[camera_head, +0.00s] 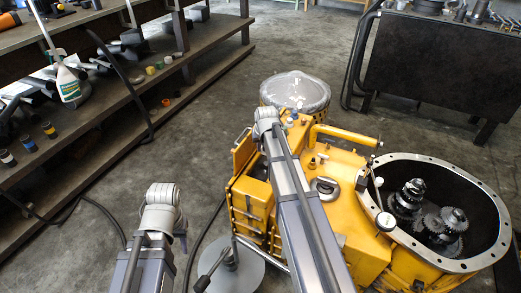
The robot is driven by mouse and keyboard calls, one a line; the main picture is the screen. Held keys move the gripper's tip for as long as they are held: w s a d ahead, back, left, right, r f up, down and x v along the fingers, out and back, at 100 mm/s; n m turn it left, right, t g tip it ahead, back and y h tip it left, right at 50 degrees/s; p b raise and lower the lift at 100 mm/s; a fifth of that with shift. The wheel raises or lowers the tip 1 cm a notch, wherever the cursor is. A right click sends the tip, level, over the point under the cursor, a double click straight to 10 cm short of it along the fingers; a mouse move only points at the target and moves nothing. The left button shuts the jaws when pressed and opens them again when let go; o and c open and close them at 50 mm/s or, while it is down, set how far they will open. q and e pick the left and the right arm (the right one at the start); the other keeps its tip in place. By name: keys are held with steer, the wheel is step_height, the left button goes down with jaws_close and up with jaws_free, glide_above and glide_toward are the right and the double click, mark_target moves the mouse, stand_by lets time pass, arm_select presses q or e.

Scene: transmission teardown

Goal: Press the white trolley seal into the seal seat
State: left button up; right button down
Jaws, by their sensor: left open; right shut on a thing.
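My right gripper (272,128) is at the far end of my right arm, over the back left part of the yellow transmission housing (345,195). Its fingers are mostly hidden behind the wrist. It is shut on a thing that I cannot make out. My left gripper (181,238) is open, left of the yellow housing above the floor, its fingers mostly hidden by the wrist. I cannot pick out the white trolley seal or its seat for certain. A small pale part (290,122) shows beside my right gripper.
A translucent domed cover (297,92) stands behind the housing. The open bell of the housing (487,187) holds several dark gears (440,222). A grey round plate (245,275) is low at front. Shelves with a spray bottle (68,84) stand left; a black cabinet (440,62) stands back right.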

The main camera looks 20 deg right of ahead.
steer(key=shift+f, duration=0.1)
step_height(320, 180, down, 6)
steer(key=b, duration=0.6)
steer(key=shift+f+b, duration=0.35)
steer(key=shift+b, duration=0.15)
stand_by(1.2)
